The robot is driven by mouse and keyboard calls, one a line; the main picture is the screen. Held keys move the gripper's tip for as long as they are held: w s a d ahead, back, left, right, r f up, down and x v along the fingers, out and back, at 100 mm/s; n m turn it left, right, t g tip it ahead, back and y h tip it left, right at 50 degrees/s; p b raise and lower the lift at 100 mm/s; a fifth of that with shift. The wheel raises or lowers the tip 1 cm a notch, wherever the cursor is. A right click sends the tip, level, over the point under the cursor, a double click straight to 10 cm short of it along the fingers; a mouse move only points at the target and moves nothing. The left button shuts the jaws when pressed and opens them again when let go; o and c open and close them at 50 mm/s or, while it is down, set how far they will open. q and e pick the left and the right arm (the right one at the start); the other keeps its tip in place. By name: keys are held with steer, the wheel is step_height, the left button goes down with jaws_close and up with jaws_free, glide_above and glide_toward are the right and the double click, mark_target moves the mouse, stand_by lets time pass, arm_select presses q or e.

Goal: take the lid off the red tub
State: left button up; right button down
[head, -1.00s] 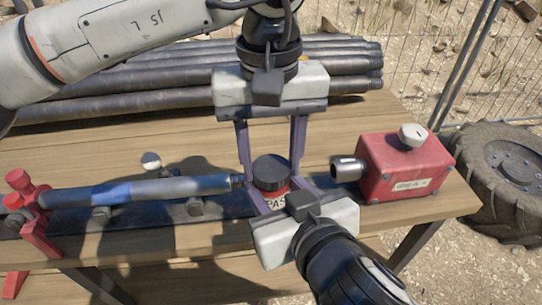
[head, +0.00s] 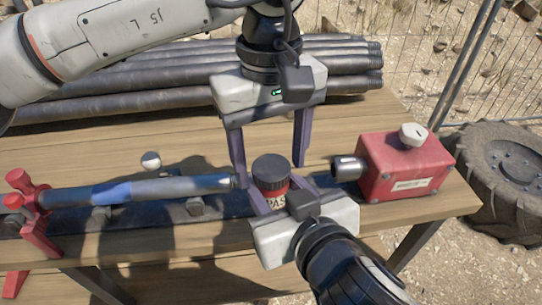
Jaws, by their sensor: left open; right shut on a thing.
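The red tub (head: 273,197) stands upright on the bench between my two grippers, with part of a white label showing. Its dark ridged lid (head: 271,169) sits on top of it. My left gripper (head: 268,162) reaches in from behind with its fingers spread wide on either side of the lid, not touching it as far as I can see. My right gripper (head: 274,188) comes from the front and is shut on the red tub's body, below the lid. Its palm hides the lower part of the tub.
A rod with a blue band (head: 120,192) lies in a red clamp (head: 34,208) at left. A red box (head: 405,165) with a white knob and metal nozzle stands close on the right. Dark pipes (head: 150,82) lie at the back.

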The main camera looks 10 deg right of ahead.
arm_select(q)
steer(key=shift+r, duration=2.35)
steer(key=shift+c, duration=0.4)
step_height(320, 180, up, 3)
steer(key=m, duration=0.3)
steer(key=shift+f, duration=0.1)
step_height(320, 180, down, 8)
steer(key=shift+r, duration=0.25)
steer(key=c, duration=1.1)
steer(key=n, duration=0.3)
